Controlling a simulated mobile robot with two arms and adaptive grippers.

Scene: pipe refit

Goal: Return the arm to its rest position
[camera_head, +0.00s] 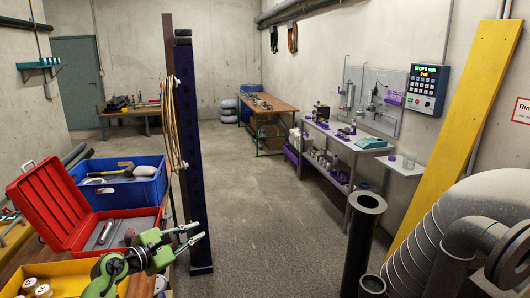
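My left arm comes in from the lower left, green and dark. Its gripper (197,232) points right, in front of the dark upright post and beside the red toolbox. Its two fingers stand apart with a gap between them, and I see nothing held. The fingertips seem close to the post in the picture, but I cannot tell whether they touch it. My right arm and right gripper are not in view.
A red toolbox (44,193), a blue crate (135,191) and a yellow bin (60,276) crowd the left. The dark post (187,130) rises beside them. Large grey ducting (425,240) and a black pipe (360,240) stand at right. The floor (270,200) between is clear.

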